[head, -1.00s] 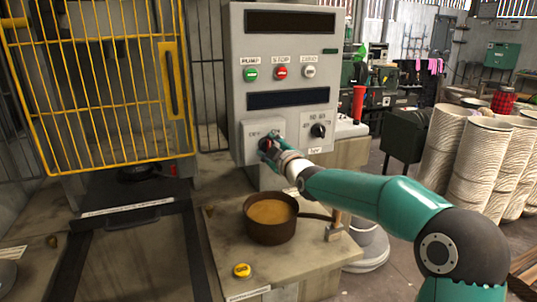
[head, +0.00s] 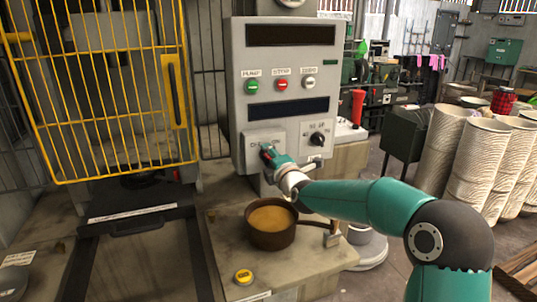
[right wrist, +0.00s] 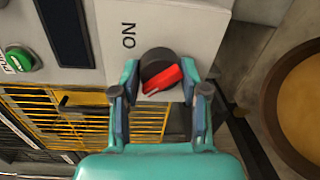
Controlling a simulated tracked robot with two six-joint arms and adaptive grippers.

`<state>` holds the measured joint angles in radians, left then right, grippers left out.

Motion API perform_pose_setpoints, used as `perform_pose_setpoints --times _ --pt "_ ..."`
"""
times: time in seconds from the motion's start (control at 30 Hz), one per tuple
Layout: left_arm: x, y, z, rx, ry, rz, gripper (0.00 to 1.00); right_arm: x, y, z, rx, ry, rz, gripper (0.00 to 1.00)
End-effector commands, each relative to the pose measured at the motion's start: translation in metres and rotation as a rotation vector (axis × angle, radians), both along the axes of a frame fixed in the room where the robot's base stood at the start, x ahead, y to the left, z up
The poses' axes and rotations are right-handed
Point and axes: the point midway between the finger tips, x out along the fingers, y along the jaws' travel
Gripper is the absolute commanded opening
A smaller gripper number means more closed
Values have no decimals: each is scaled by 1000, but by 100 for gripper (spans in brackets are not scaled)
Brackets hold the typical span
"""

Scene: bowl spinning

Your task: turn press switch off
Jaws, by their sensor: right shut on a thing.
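A grey control box (head: 283,80) stands behind the bench in the head view. A black rotary knob with a red pointer (right wrist: 158,72) sits on its lower left plate, beside a label reading ON. In the head view my right gripper (head: 267,152) is at this plate and mostly hides the knob. In the right wrist view my right gripper (right wrist: 159,80) has its two teal fingers on either side of the knob, closed on it. The red pointer slants toward the lower left there. My left gripper is not in view.
Green, red and white buttons (head: 281,84) and a second black knob (head: 317,139) are on the same box. A brown pan (head: 271,238) and a yellow button (head: 243,276) are on the bench below my arm. A yellow cage door (head: 100,90) is at left.

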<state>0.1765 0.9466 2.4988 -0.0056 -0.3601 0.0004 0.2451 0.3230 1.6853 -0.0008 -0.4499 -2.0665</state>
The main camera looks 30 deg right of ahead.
Motion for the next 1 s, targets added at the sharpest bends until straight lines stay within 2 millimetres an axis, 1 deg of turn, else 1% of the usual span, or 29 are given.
perform_pose_setpoints --times 0.03,0.2,0.63,0.67,0.7,0.77,0.8,1.0 --pt "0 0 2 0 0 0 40 1 3 -1 -14 9 5 10" --pt "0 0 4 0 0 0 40 1 3 -2 -47 18 6 10" --pt "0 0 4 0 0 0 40 1 3 -4 -55 21 6 10" --pt "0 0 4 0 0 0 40 1 3 -4 -55 21 7 49" --pt "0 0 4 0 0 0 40 1 3 -4 -55 21 6 56" --pt "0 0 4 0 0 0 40 1 3 -3 -55 20 6 66" --pt "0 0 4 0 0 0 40 1 2 -3 -54 19 5 69" --pt "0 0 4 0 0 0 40 0 1 -2 -54 17 2 69"
